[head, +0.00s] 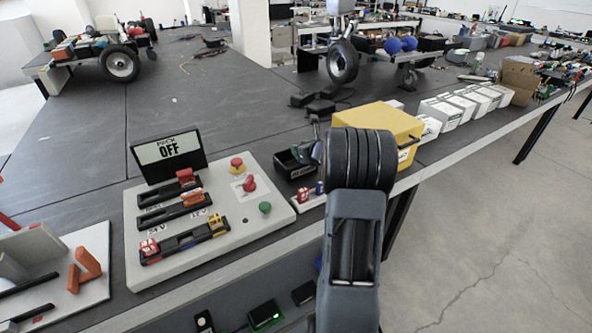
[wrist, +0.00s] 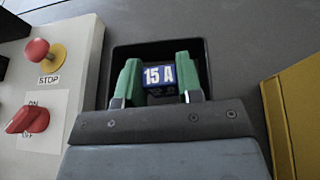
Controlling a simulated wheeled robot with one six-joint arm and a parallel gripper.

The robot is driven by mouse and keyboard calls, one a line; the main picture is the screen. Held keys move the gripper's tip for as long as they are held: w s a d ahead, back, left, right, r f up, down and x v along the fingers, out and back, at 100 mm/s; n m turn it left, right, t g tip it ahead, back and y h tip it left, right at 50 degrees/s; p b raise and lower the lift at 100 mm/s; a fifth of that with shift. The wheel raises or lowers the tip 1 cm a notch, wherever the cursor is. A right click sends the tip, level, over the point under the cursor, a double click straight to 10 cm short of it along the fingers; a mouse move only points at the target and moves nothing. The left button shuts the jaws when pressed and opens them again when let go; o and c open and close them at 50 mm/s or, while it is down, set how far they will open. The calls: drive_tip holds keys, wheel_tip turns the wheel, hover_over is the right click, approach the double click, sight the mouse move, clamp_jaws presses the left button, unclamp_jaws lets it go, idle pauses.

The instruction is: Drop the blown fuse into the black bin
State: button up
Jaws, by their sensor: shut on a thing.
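My gripper (wrist: 160,84) is shut on a blue fuse (wrist: 160,74) marked "15 A", with a green finger on each side of it. In the wrist view the fuse shows against the inside of the black bin (wrist: 127,52); I cannot tell whether it is above or below the rim. In the head view the bin (head: 284,166) stands right of the white fuse panel (head: 190,259). My gripper (head: 308,151) is over the bin's right part there, and the fuse is hidden.
The panel carries red, orange and yellow fuses, red and green buttons (head: 265,208) and a display reading "OFF" (head: 168,150). A yellow box (head: 378,122) stands close right of the bin. A small holder with a red fuse (head: 303,195) and a blue one lies in front.

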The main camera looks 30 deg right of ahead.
drive_tip(key=shift+f, duration=0.45)
drive_tip(key=o, duration=1)
drive_tip(key=p+v, duration=0.1)
drive_tip(key=v, duration=1.3)
drive_tip(key=shift+w, duration=0.1)
